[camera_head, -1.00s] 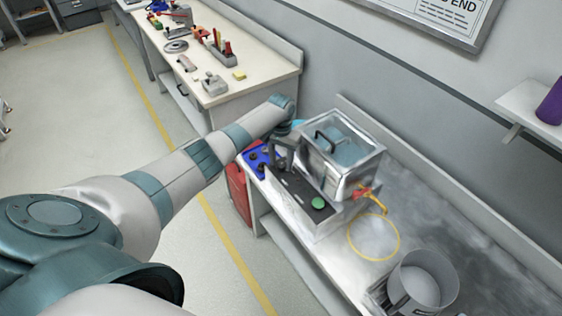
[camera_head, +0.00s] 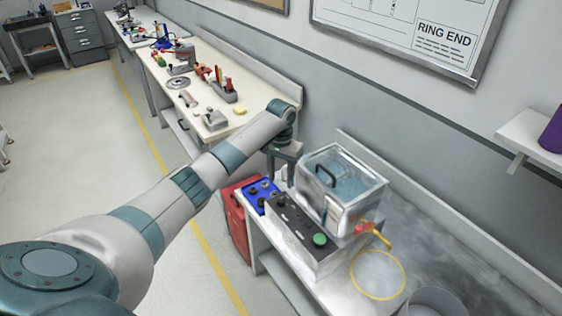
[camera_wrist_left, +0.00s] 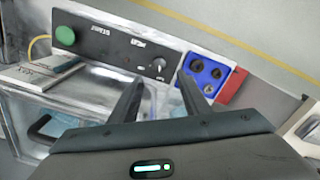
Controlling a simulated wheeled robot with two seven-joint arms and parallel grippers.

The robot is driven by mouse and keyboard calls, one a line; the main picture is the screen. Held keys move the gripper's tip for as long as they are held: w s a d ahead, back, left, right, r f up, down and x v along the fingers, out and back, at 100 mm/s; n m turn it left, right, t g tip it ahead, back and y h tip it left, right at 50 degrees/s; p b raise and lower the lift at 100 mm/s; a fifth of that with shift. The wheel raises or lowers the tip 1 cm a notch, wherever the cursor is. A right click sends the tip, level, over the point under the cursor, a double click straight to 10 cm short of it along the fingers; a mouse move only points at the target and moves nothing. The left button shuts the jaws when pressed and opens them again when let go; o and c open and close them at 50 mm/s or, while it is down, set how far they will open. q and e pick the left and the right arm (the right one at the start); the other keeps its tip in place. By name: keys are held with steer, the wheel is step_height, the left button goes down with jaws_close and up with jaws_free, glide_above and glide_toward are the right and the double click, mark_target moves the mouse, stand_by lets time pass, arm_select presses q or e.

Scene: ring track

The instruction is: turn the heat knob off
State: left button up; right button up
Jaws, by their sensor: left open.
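The heat knob (camera_wrist_left: 158,65) is a small dark dial with a light mark, at the end of the black control panel (camera_wrist_left: 100,42) away from the green button (camera_wrist_left: 65,36). In the head view the panel (camera_head: 288,216) runs along the front of a metal water bath (camera_head: 345,205). My left gripper (camera_head: 284,178) is open and empty, pointing down above the knob end of the panel. In the left wrist view its fingertips (camera_wrist_left: 160,78) frame the knob, which shows between and beyond them with no visible contact. My right gripper is not in view.
A blue block with dark round tops (camera_head: 262,194) lies beside the panel's knob end, with a red box (camera_head: 240,208) below it. The bath's lid handle (camera_head: 325,175) stands close by.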

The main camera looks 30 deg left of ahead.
arm_select(q)
step_height(320, 180, up, 8)
steer(key=b, duration=0.2)
steer(key=shift+r, duration=0.15)
steer(key=shift+s, duration=0.1)
stand_by(0.5)
